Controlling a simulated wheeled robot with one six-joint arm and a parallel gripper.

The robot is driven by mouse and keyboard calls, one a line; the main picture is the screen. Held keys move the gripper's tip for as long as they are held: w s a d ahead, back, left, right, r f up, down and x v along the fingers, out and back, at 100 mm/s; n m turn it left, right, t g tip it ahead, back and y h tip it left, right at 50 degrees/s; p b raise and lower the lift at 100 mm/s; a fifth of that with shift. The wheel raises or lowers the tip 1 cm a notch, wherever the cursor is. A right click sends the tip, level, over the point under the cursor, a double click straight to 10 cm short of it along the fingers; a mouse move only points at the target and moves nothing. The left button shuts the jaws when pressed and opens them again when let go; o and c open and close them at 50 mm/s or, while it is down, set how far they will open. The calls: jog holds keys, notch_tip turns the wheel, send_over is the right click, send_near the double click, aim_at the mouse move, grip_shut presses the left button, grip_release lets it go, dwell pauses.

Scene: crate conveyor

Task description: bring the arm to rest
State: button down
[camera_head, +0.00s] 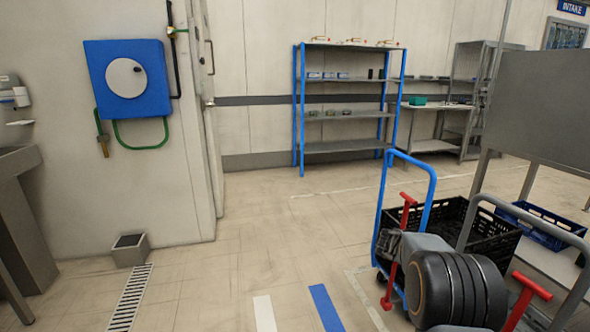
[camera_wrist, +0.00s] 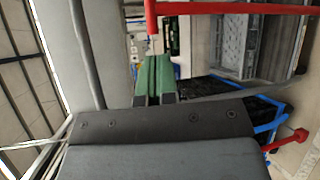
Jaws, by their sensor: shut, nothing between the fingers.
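My gripper (camera_wrist: 153,60) shows in the wrist view with its two green fingers pressed together and nothing between them. It points toward the top of that picture, clear of any surface I can make out. In the head view my gripper cannot be made out. Bulky dark and grey parts at the lower right there look like my own arm, folded close to the body.
A blue-framed trolley (camera_head: 429,184) and a black crate (camera_head: 490,239) stand close on the right, with a blue crate (camera_head: 545,232) behind. A blue-posted shelf (camera_head: 345,114) stands at the far wall. A hose reel (camera_head: 128,80) hangs at left. The middle floor is clear.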

jog(key=s+a+r+t+y+p, duration=0.3)
jog(key=s+a+r+y+p, duration=0.1)
jog(key=a+r+p, duration=0.4)
jog(key=s+a+r+n+t+y+p, duration=0.1)
jog(key=s+a+r+t+y+p, duration=0.2)
jog(key=s+a+r+y+p, duration=0.2)
jog(key=s+a+r+t+y+p, duration=0.2)
jog(key=s+a+r+y+p, duration=0.3)
jog(key=s+a+r+p, duration=0.3)
jog(key=a+r+p, duration=0.4)
jog(key=a+r, duration=0.1)
jog(key=shift+s+a+r+t, duration=0.15)
jog(key=shift+s+a+t, duration=0.15)
jog(key=shift+t, duration=0.1)
